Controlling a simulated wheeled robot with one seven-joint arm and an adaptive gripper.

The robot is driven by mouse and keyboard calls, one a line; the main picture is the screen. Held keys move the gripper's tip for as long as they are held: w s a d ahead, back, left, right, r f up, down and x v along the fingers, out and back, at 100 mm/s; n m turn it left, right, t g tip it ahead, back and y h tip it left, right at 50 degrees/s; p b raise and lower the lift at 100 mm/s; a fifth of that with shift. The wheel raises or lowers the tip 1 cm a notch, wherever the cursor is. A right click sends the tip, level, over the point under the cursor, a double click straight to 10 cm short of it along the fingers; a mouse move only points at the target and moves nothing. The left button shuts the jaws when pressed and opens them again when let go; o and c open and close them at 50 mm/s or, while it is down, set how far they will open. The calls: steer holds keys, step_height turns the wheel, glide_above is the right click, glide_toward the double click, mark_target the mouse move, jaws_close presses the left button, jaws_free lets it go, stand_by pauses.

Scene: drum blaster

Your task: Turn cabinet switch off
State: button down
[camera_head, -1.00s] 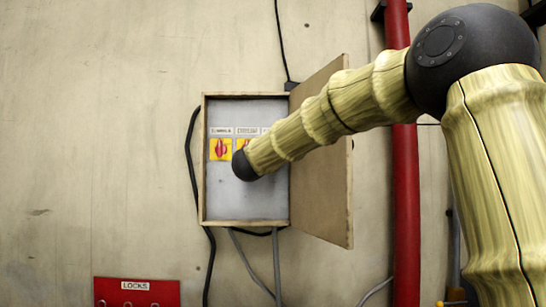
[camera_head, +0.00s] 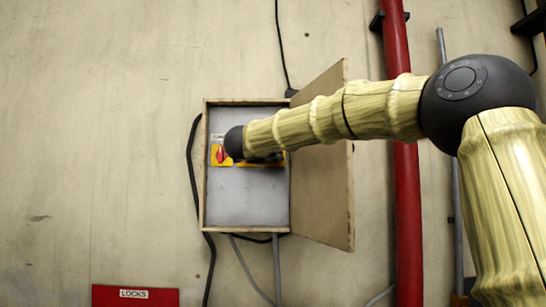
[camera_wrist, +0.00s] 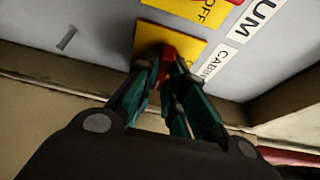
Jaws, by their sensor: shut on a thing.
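In the wrist view the cabinet switch is a red knob (camera_wrist: 160,74) on a yellow plate (camera_wrist: 186,44), beside a white label (camera_wrist: 216,61) whose visible letters begin "CABIN". My gripper (camera_wrist: 165,67) is shut on this red knob, with its green fingers on both sides of it. The fingers hide part of the knob and plate, so its exact angle is unclear. In the head view my wrist and forearm cover most of the switch row inside the open box (camera_head: 246,207), and the gripper is largely hidden there.
Another yellow switch plate (camera_wrist: 193,9) marked OFF sits beside it, near a label (camera_wrist: 264,16) ending "UM". The box door (camera_head: 322,180) stands open at the right, behind my forearm. A red pipe (camera_head: 408,230) runs down the wall. A red LOCKS board (camera_head: 160,297) is lower left.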

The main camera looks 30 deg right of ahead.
steer(key=shift+s+d+r, duration=0.1)
steer(key=shift+r, duration=0.3)
steer(key=c, duration=1.6)
jaws_free()
steer(key=shift+o, duration=0.6)
steer(key=shift+d+f, duration=0.1)
steer(key=shift+f, duration=0.2)
steer(key=v, duration=1.1)
steer(key=shift+a, duration=0.35)
steer(key=shift+s+a, duration=0.1)
steer(key=shift+s, duration=0.05)
